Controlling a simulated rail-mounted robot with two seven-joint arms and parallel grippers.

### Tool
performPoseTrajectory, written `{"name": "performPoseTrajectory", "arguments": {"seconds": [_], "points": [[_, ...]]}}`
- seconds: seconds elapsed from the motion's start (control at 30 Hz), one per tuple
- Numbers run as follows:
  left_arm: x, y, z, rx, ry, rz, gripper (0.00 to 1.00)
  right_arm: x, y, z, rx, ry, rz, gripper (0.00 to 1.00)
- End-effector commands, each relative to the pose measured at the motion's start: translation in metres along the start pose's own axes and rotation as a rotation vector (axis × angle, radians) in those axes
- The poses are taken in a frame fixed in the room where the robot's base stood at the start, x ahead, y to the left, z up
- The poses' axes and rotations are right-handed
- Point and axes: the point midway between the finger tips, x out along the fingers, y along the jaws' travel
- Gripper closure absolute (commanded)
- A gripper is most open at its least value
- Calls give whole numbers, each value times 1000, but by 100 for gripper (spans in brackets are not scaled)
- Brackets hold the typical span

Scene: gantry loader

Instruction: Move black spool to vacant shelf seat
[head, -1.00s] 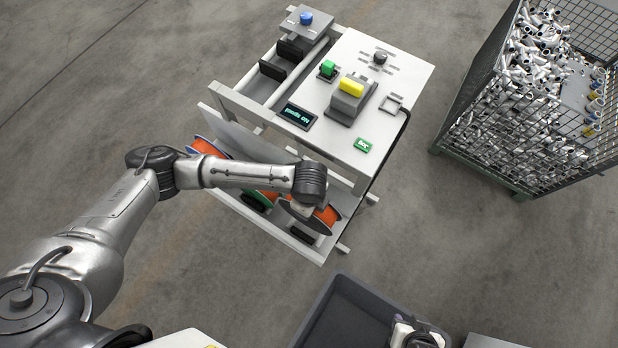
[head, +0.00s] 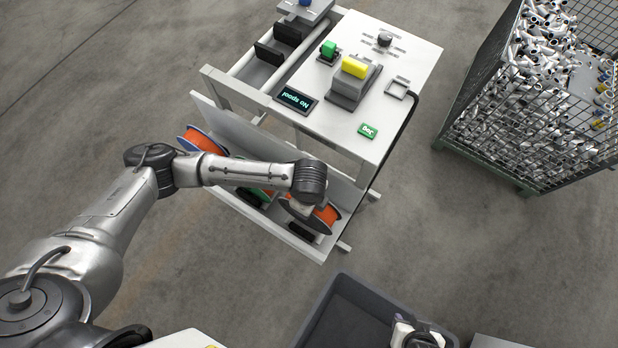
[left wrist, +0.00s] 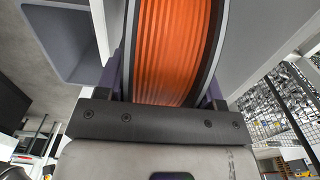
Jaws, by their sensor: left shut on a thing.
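My left gripper (head: 308,206) is shut on the black spool (head: 294,212), which has dark flanges and orange winding (head: 327,214), at the right end of the cart's lower tilted shelf (head: 285,238). In the left wrist view the orange winding (left wrist: 172,50) stands between dark flanges, close against the gripper body; fingertips are mostly hidden. A dark seat pad (head: 303,229) shows just below the spool; I cannot tell whether they touch. My right gripper (head: 416,334) shows only partly at the bottom edge; its fingers are unclear.
A blue-rimmed orange spool (head: 203,141) and a partly hidden green-rimmed one (head: 262,190) sit on the same shelf. The cart top (head: 412,60) overhangs behind, with a display (head: 296,99). A grey bin (head: 345,310) is in front; a wire basket (head: 500,145) stands right.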

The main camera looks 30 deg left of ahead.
Motion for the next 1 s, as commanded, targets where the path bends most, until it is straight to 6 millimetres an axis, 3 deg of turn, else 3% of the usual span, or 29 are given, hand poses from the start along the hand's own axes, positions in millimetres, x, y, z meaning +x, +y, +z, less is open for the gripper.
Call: {"name": "performPoseTrajectory", "arguments": {"seconds": [0.3,0.7,1.0], "points": [[28,-1,0,0,0,-3,100,31,-1,10,-2,0,2,57],[59,0,0,-1,0,0,100,36,-3,11,5,2,-4,57],[68,0,-1,0,1,-1,100,38,-4,11,8,2,-6,57]]}}
